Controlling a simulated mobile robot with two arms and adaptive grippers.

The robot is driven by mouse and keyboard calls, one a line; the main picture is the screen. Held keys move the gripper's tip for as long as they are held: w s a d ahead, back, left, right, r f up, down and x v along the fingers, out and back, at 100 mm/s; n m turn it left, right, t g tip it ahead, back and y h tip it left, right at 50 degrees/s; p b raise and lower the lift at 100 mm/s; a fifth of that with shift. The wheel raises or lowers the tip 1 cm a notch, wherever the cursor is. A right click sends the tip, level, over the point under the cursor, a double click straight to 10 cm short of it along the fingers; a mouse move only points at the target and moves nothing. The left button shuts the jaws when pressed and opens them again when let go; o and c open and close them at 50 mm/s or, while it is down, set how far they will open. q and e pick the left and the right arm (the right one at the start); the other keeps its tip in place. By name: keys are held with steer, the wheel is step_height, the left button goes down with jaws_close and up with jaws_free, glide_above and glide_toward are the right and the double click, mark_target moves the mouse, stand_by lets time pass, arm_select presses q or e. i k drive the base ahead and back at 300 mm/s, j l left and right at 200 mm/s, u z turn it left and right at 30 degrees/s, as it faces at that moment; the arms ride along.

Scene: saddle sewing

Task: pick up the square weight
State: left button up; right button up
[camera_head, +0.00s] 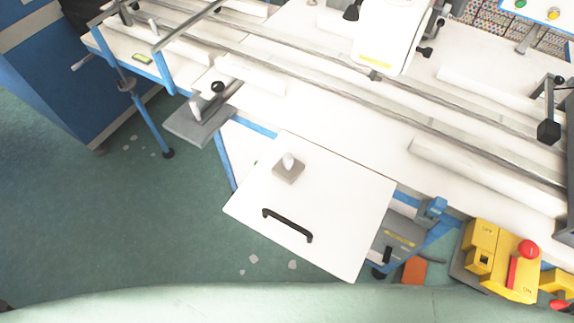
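The square weight (288,173) is a small grey-beige square block with a pale rounded knob on top. It sits upright on a white square board (335,200), near the board's upper left edge. A black bar handle (287,226) is fixed to the same board, below the weight. Neither of my grippers shows in the head view, and nothing touches the weight.
A white sewing table (330,120) with long metal rails lies behind the board. A grey plate (199,122) with a black knob is left of it. Yellow switch boxes (497,262) with a red button stand at lower right. Green floor is open at left.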

mark_target(288, 169)
steer(key=k+l, duration=0.15)
steer(key=l, duration=0.15)
steer(key=k+l+z, duration=0.15)
steer(key=k+l, duration=0.2)
steer(key=l, duration=0.25)
steer(key=k+l+z, duration=0.1)
steer(key=l, duration=0.25)
steer(key=k+j, duration=0.05)
